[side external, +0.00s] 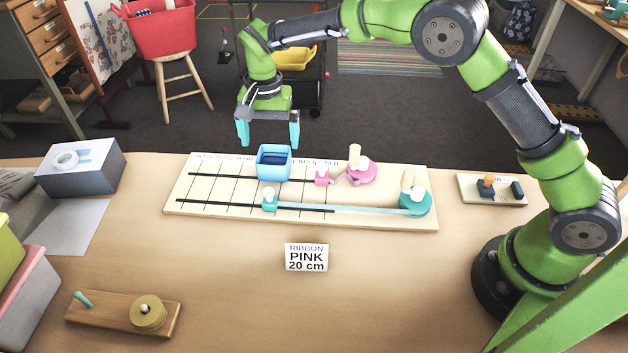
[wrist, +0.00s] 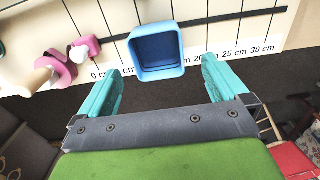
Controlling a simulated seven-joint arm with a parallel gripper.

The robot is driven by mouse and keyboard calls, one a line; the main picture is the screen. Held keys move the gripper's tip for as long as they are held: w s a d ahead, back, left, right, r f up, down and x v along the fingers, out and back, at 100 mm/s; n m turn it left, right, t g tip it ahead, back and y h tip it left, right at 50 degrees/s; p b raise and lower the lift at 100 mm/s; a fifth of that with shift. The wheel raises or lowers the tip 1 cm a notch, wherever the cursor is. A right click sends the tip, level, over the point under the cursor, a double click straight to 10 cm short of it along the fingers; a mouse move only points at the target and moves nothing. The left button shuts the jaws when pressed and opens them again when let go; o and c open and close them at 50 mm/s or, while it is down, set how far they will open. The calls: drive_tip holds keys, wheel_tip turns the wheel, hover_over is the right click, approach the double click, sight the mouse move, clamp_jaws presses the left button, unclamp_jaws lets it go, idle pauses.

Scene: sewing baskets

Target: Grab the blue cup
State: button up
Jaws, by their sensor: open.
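The blue cup (side external: 273,164) is a square, open-topped container standing on the cream measuring board (side external: 212,206). In the wrist view the blue cup (wrist: 156,52) appears beyond the fingertips, roughly between them and a little to the left of centre, with its dark inside showing. My gripper (side external: 267,140) is open, with its teal fingers spread wide, and it hangs at the far edge of the board, above and behind the cup. In the wrist view both fingers (wrist: 162,62) show with nothing between them, and neither appears to touch the cup.
A pink slider (side external: 322,177) and pink ribbon spool (side external: 362,173) sit right of the cup. A teal slider (side external: 270,202) and ribbon reach the teal spool (side external: 415,203) in front. A "RIBBON PINK 20 cm" card (side external: 306,257) stands nearer.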

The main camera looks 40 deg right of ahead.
sight(273, 157)
drive_tip(key=shift+s+d+f, duration=0.1)
drive_tip(key=shift+f, duration=3)
drive_tip(key=shift+c, duration=0.3)
drive_tip(key=c, duration=0.9)
